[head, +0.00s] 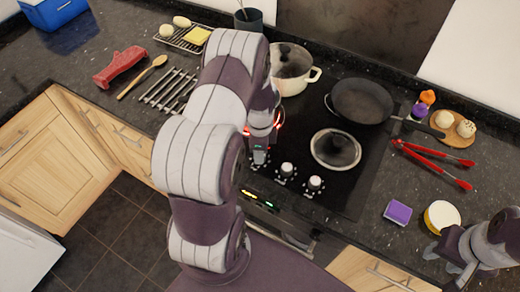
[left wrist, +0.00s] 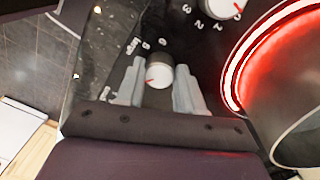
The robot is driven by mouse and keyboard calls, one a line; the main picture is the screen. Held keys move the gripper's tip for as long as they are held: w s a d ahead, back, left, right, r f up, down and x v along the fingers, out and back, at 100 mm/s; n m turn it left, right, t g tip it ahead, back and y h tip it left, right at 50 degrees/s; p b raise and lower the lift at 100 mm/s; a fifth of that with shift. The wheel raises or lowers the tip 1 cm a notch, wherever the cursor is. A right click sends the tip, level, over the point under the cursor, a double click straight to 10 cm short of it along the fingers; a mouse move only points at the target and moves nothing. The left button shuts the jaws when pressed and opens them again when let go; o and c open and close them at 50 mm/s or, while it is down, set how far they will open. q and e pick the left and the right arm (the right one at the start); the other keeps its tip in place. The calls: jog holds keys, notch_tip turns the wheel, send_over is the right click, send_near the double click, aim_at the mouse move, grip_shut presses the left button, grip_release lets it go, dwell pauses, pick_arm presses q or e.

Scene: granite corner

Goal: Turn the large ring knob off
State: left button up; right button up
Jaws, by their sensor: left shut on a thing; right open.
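My left gripper (head: 260,157) reaches down to the cooktop's front left. In the left wrist view, its two fingers (left wrist: 158,88) are closed on the sides of a white, round knob (left wrist: 158,75) with a red pointer line and printed numbers around it. In the head view my arm and gripper hide most of that knob. A red glowing ring (left wrist: 232,62) on the cooktop shows beside a pot. Two more white knobs (head: 287,170) (head: 315,184) stand to the right of my left gripper. My right gripper (head: 448,264) is open and empty at the lower right.
Red tongs (head: 435,163), a purple sponge (head: 398,212) and a yellow-sided round thing (head: 442,216) lie on the right counter.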

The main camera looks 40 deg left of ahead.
pick_arm(q)
jog(key=n, duration=0.4)
jog(key=shift+n, duration=0.3)
jog(key=n, duration=0.3)
jog(key=shift+n, duration=0.4)
jog(key=n, duration=0.3)
jog(key=shift+t+p, duration=0.3)
jog(key=shift+p, duration=0.1)
jog(key=n, duration=0.4)
jog(key=shift+s+r+p, duration=0.1)
jog(key=shift+p, duration=0.2)
jog(key=n+p, duration=0.1)
jog(key=n, duration=0.3)
jog(key=shift+n, duration=0.3)
jog(key=shift+d+n+t+p, duration=0.1)
jog(key=shift+n+t+p, duration=0.2)
jog(key=shift+n+p, duration=1.2)
jog(key=shift+n+b, duration=0.45)
jog(key=shift+n, duration=0.35)
